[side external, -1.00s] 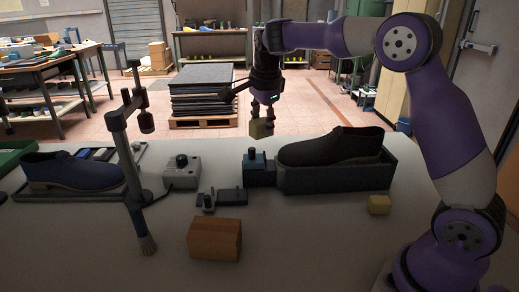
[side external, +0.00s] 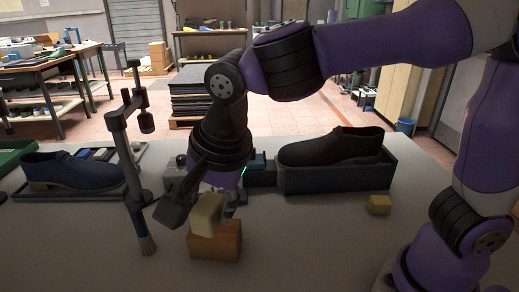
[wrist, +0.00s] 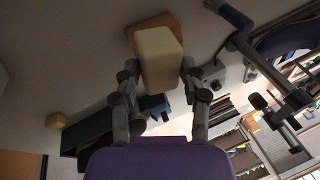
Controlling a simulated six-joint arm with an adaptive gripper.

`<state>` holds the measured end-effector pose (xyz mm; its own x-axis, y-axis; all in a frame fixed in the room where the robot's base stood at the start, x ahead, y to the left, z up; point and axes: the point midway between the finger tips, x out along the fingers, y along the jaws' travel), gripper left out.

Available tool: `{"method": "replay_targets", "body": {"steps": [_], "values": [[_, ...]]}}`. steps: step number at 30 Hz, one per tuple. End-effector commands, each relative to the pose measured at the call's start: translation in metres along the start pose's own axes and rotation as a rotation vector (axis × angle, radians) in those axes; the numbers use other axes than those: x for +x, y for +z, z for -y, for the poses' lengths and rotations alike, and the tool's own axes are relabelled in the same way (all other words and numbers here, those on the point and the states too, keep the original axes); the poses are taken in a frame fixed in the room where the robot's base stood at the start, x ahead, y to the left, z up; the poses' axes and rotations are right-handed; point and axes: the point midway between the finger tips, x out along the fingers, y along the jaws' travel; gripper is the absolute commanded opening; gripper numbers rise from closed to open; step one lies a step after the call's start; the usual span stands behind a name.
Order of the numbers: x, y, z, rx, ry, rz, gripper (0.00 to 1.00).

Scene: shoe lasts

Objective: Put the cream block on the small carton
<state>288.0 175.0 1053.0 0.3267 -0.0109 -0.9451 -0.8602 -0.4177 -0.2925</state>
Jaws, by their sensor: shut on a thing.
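The cream block (side external: 207,214) is in my gripper (side external: 222,203), which is shut on it. In the side view the block is in front of and over the top of the small carton (side external: 216,243), an orange-brown box on the table. I cannot tell whether the block touches the carton. In the wrist view the cream block (wrist: 160,58) sits between the two fingers of my gripper (wrist: 158,75), and part of the carton (wrist: 152,29) shows behind it. The fingertips are partly hidden in the side view.
A second, yellowish block (side external: 379,205) lies to the right. A stand with a brush (side external: 128,150) and a blue shoe (side external: 72,172) are to the left. The table front is clear.

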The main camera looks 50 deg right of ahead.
Motion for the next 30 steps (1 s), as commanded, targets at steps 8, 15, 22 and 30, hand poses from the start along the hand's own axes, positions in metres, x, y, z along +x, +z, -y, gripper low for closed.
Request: {"method": "replay_targets", "body": {"steps": [8,15,22,30], "values": [[0.051,-0.049,0.015,0.004,0.003,-0.001,0.08],[0.073,-0.054,0.013,-0.002,0.004,0.000,0.08],[0.098,-0.050,0.005,-0.001,0.001,0.000,0.08],[0.098,-0.050,0.005,0.000,0.000,0.000,0.07]]}}
